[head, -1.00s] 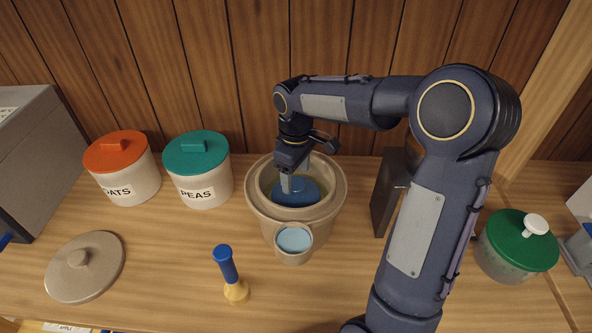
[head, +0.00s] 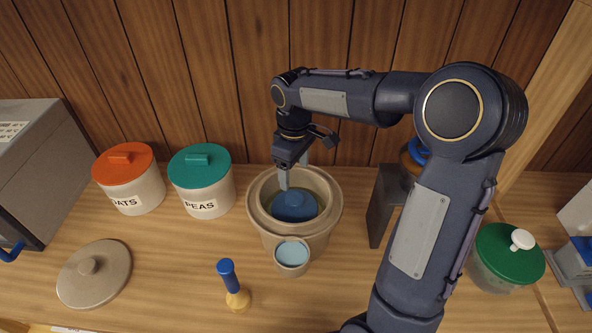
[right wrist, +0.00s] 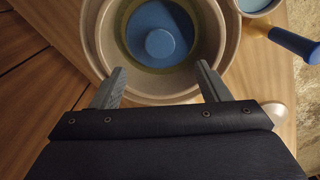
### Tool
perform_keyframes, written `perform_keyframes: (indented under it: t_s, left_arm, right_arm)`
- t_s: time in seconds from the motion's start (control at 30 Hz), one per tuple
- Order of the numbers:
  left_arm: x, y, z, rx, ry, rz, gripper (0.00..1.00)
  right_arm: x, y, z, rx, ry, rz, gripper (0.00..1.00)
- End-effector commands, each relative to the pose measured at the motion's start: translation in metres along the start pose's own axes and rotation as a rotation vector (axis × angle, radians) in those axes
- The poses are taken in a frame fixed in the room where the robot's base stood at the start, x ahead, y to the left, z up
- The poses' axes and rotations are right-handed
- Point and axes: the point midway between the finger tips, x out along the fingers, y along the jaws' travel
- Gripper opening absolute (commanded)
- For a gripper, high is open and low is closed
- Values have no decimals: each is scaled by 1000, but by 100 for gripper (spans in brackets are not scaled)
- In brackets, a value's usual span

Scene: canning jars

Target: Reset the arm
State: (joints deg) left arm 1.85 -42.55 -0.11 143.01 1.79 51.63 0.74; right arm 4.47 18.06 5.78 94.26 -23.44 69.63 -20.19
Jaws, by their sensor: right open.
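My right gripper (head: 293,173) is open and empty, pointing down over the mouth of a large beige pot (head: 318,238). Inside the pot lies a blue lid-like disc with a round knob (head: 295,204). In the right wrist view the two fingertips (right wrist: 160,84) stand wide apart at the near rim of the pot, with the blue disc (right wrist: 178,22) beyond them and nothing between them. My right arm reaches in from the lower right of the head view. My left gripper is not in view.
Orange-lidded (head: 130,190) and teal-lidded (head: 202,195) canisters stand left. A loose round lid (head: 94,278), a blue-handled tool (head: 229,280) and a small cup (head: 292,262) lie in front. A dark upright block (head: 381,215) and green-lidded jar (head: 507,255) stand right.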

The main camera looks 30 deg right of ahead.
Motion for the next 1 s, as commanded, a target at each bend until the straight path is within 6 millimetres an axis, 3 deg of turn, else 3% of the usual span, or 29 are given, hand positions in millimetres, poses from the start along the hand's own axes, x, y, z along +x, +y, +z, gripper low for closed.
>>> perform_keyframes:
  t_s: [0.07, 0.67, 0.77, 0.87, 1.0]
  left_arm:
    - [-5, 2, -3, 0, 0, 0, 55]
    - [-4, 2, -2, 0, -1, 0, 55]
    - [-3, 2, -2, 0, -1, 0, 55]
    - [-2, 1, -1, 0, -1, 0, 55]
    - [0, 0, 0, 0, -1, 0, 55]
  right_arm:
    - [-7, 0, 0, 1, 0, 0, 69]
    - [-11, -4, 5, 15, 13, -1, 69]
    - [-23, -14, 21, 63, 57, -6, 69]
    - [-37, -36, 50, 154, 136, -22, 69]
    - [-47, -77, 95, 314, 274, -71, 69]
